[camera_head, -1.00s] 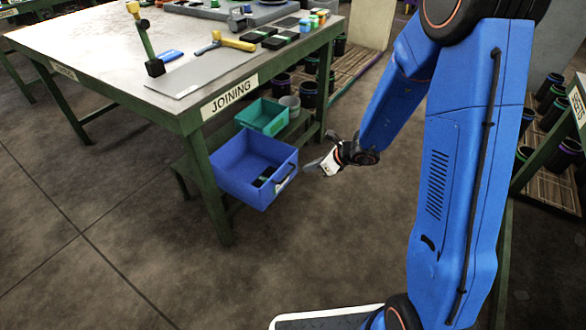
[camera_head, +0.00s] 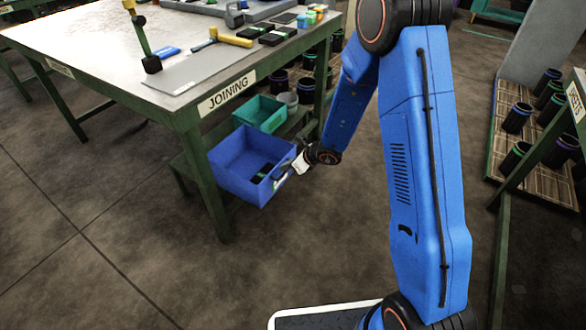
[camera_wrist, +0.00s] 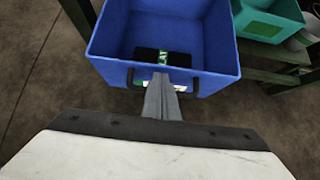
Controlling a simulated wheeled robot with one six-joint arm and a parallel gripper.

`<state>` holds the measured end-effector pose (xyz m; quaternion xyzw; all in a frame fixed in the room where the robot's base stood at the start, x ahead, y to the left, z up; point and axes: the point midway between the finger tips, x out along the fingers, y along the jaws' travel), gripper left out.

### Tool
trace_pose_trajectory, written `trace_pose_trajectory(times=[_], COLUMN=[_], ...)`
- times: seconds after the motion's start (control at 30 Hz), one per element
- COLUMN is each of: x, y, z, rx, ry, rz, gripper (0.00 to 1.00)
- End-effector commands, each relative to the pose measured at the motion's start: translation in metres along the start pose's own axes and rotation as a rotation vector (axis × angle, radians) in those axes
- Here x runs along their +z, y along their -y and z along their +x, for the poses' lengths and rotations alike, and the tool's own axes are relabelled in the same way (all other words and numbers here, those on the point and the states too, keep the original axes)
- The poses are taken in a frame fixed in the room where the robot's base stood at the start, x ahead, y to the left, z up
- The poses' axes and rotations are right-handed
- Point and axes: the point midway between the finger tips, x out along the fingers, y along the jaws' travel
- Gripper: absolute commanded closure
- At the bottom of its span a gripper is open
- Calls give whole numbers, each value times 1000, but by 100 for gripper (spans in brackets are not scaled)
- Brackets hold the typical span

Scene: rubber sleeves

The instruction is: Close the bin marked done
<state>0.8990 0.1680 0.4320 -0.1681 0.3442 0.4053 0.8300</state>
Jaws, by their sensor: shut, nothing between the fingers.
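A blue open-topped bin (camera_head: 238,182) sticks out from under the table marked JOINING, its front wall facing my gripper. The blue bin (camera_wrist: 112,35) also fills the top of the wrist view, with dark pieces (camera_wrist: 165,56) on its floor. A dark handle and a pale green-white label (camera_wrist: 184,88) are on its front wall; my fingers cover part of the label and I cannot read it. My gripper (camera_head: 284,178) is shut and empty, its tips at the middle of the front wall (camera_wrist: 161,78). I cannot tell if they touch it.
A teal bin (camera_head: 261,112) and a grey pot (camera_head: 289,101) stand on the lower shelf beside the blue bin. The table's green leg (camera_head: 207,185) is close to the bin's left. Floor in front is clear. Racks of dark pots stand at the right.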

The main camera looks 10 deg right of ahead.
Motion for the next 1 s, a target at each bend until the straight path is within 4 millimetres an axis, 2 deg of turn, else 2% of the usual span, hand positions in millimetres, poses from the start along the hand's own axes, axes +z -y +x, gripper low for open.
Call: trace_pose_trajectory(times=[0.67, 0.87, 1.0], x=[11, 32, 55], y=[0, -1, -1], z=[11, 31, 55], rx=[1, 1, 2], ry=[1, 2, 1], rz=[0, -2, -3], gripper=[100, 100, 100])
